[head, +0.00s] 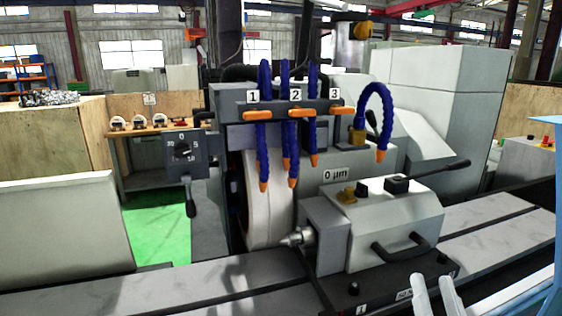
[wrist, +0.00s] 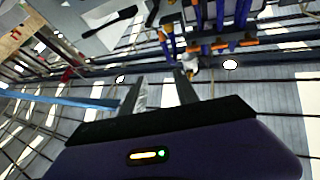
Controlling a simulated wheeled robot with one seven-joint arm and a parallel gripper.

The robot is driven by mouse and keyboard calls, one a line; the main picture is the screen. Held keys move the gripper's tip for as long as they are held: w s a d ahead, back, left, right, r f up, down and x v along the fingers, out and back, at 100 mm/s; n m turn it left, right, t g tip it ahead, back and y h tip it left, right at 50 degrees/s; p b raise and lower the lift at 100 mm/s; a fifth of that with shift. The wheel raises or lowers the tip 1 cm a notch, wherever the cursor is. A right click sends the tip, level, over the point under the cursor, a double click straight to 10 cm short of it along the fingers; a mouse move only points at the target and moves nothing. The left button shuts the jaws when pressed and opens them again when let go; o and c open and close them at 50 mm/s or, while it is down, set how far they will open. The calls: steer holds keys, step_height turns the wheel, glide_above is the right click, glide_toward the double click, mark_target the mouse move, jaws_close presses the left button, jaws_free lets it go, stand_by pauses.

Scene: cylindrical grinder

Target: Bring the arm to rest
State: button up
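My gripper (wrist: 160,76) shows in the wrist view with its two grey fingers standing apart. Nothing is visible between them. Behind the fingers are roof beams and bright windows, with the blue coolant hoses (wrist: 221,18) of the grinder at the top of the picture. In the head view, two pale upright bars (head: 437,296) rise from the bottom edge at the right, in front of the tailstock (head: 385,225). I cannot tell for certain whether they are my gripper's fingers. The rest of my arm is not clearly seen.
The grinder's long table (head: 150,292) runs across the front. The grinding wheel (head: 266,205), a lever (head: 440,171) and a dial box (head: 184,150) stand behind or above it. A light blue surface (head: 541,292) is at the lower right edge. Green floor (head: 157,232) shows at left.

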steer(key=s+a+f+n+g, duration=0.1)
steer(key=s+f, duration=0.4)
steer(key=s, duration=0.6)
steer(key=s+a+f+n+g+y, duration=0.1)
steer(key=s+f+g, duration=0.3)
steer(key=s, duration=0.7)
steer(key=s+a+f+n+g+y, duration=0.1)
steer(key=s+a+f+g, duration=0.1)
steer(key=s+f, duration=0.6)
steer(key=s, duration=0.3)
steer(key=shift+s+a+g, duration=0.15)
steer(key=shift+s+g, duration=0.15)
steer(key=shift+g, duration=0.1)
steer(key=shift+f, duration=0.1)
